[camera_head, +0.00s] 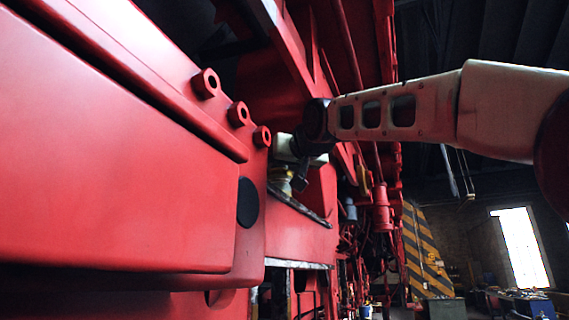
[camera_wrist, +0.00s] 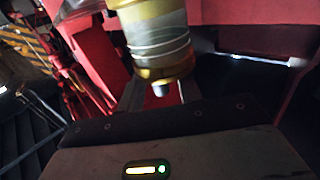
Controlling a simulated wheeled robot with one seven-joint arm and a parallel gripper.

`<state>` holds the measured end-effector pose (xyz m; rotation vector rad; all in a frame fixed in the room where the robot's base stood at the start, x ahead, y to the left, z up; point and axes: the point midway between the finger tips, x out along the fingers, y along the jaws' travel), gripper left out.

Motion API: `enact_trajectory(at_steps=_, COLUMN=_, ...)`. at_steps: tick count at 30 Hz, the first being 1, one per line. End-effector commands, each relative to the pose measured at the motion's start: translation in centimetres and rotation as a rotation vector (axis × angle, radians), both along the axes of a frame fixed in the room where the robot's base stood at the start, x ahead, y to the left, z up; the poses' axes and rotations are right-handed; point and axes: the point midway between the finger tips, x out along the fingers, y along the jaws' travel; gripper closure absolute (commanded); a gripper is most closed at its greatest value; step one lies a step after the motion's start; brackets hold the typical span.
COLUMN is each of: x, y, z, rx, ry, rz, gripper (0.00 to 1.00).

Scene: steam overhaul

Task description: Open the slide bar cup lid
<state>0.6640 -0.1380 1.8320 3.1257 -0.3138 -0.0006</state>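The slide bar cup (camera_wrist: 157,38) is a brass and clear glass vessel in the wrist view. Its brass lid (camera_wrist: 165,72) faces my gripper and carries a small silver knob. In the head view the cup (camera_head: 280,182) shows small and yellowish beside the red frame, partly hidden by my gripper (camera_head: 300,176), which is just above it. In the wrist view the fingers of my gripper (camera_wrist: 161,93) are apart, one on each side of the knob. I see nothing held; whether a finger touches the lid is unclear.
A big red machine panel (camera_head: 120,170) fills the left of the head view, with round red lugs (camera_head: 237,114) along its edge. Red framework surrounds the cup. A metal bar (camera_head: 298,207) runs just below it. Open workshop floor lies at the right, past a striped panel (camera_head: 424,255).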

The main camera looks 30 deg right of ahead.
Motion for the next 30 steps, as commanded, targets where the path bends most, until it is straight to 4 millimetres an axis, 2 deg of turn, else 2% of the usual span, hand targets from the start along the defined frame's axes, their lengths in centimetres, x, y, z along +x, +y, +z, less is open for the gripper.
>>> enact_trajectory(at_steps=3, x=0.0, y=0.0, z=0.0, rx=0.0, ry=0.0, rz=0.0, gripper=0.65)
enact_trajectory(at_steps=7, x=0.0, y=0.0, z=0.0, rx=0.0, ry=0.0, rz=0.0, gripper=1.0)
enact_trajectory(at_steps=20, x=0.1, y=0.1, z=0.7, rx=-0.029, ry=0.046, rz=0.001, gripper=1.0)
enact_trajectory(at_steps=30, x=0.7, y=0.6, z=2.4, rx=-0.165, ry=0.251, rz=0.003, gripper=1.0)
